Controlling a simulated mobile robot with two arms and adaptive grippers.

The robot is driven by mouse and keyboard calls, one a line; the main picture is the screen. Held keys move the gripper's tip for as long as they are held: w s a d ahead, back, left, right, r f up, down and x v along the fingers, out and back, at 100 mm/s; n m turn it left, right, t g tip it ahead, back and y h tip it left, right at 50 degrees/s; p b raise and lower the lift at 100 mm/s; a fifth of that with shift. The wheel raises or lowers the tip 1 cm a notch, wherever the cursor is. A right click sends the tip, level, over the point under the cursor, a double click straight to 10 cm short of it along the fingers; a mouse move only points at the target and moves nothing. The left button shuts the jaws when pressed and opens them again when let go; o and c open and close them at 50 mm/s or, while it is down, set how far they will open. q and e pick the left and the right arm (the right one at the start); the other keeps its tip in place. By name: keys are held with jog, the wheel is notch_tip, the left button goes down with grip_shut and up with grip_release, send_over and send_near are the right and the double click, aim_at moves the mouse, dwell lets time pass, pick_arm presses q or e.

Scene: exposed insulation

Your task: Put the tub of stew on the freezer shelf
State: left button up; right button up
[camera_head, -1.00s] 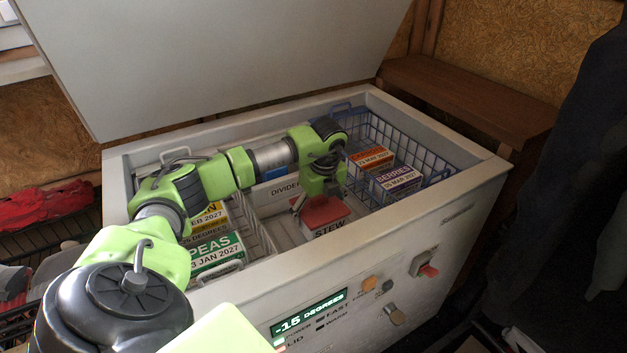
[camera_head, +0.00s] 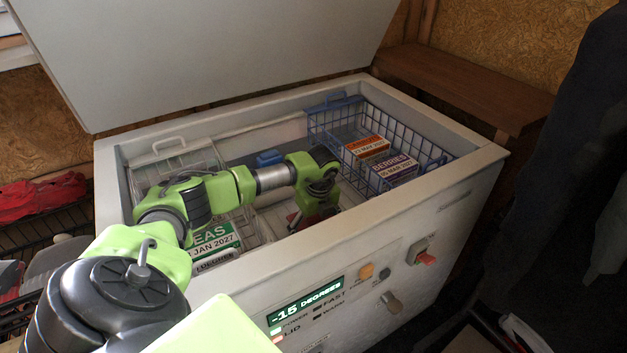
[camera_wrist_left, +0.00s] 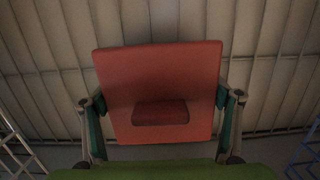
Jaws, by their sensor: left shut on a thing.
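The tub of stew shows its square red lid with a raised red block in the left wrist view (camera_wrist_left: 160,75). In the head view only a small red part of the tub (camera_head: 292,217) shows; the rest is hidden by my gripper and the freezer's front wall. My left gripper (camera_head: 310,212) is down inside the open chest freezer (camera_head: 370,222), with its fingers on both sides of the tub, shut on it. A pale ribbed surface (camera_wrist_left: 45,60) lies under the tub; I cannot tell whether the tub touches it. My right gripper is not in view.
A blue wire basket (camera_head: 405,132) with berries (camera_head: 393,172) and an orange-labelled box (camera_head: 367,147) stands right of the gripper. A white wire basket (camera_head: 165,160) with peas (camera_head: 212,240) stands left. The raised lid (camera_head: 220,55) is behind.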

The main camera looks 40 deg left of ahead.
pick_arm(q)
jog(key=o, duration=1.8)
jog(key=shift+o, duration=0.2)
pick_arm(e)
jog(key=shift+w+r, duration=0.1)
pick_arm(q)
jog(key=shift+r, duration=0.2)
jog(key=r, duration=0.3)
jog(key=d+r+p, duration=0.1)
jog(key=r, duration=0.6)
jog(key=shift+s+d+r, duration=0.25)
jog(key=shift+d+r, duration=0.15)
jog(key=shift+r, duration=0.4)
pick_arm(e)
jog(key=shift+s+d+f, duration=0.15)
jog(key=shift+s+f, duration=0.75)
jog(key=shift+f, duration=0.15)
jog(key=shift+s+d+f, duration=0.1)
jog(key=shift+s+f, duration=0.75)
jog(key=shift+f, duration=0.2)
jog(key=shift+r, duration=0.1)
